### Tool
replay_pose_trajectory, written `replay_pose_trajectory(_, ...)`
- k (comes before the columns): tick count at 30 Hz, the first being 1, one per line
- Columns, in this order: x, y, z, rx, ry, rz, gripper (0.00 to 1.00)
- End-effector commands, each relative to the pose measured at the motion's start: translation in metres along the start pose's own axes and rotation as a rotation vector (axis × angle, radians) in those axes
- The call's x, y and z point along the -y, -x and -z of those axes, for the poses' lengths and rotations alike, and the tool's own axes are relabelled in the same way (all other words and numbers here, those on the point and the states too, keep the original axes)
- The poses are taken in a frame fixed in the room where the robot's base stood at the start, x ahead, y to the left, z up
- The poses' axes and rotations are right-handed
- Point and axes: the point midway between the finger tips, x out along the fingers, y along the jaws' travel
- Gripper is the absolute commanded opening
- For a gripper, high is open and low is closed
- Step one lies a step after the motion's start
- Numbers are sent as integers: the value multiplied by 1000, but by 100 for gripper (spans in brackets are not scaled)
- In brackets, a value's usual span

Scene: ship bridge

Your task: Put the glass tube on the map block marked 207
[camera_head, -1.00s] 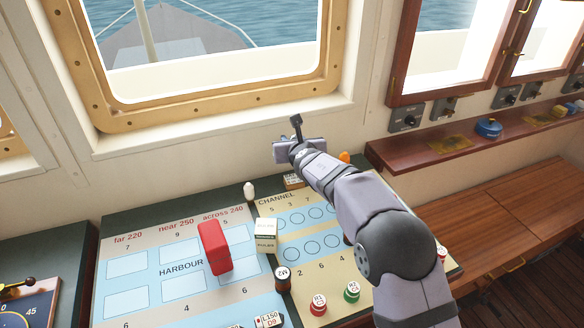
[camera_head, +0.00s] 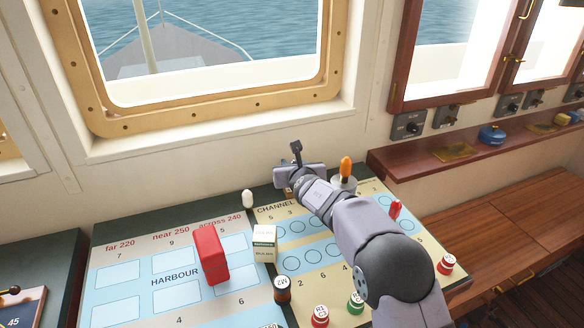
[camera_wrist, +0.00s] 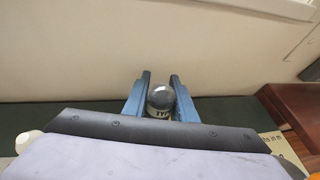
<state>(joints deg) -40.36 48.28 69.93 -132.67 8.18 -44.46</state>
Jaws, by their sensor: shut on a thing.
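My gripper (camera_wrist: 160,80) is shut on the glass tube (camera_wrist: 161,98), which shows in the wrist view as a shiny grey dome above a pale label reading "TY". The two blue fingers stand on either side of it. In the head view my gripper (camera_head: 297,178) is over the back edge of the chart table, by the CHANNEL sheet. Its fingers and the tube are hidden there by my wrist. I cannot read a 207 mark in any view; whatever lies right under the gripper is mostly covered.
A red block (camera_head: 211,255) and a BULBS box (camera_head: 264,243) stand on the chart. A white piece (camera_head: 248,199) is at the back edge. An orange-topped piece (camera_head: 346,170) is close right of my gripper. A dark M2 piece (camera_head: 282,290) stands in front.

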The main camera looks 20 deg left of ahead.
Motion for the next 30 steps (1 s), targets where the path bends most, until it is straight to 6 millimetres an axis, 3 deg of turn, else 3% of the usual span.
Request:
replay_pose_trajectory(9,0,-1,3,1,0,0,3)
replay_pose_trajectory(10,0,-1,2,0,0,0,29)
replay_pose_trajectory(12,0,-1,2,0,0,0,43)
replay_pose_trajectory(30,0,9,0,2,1,0,43)
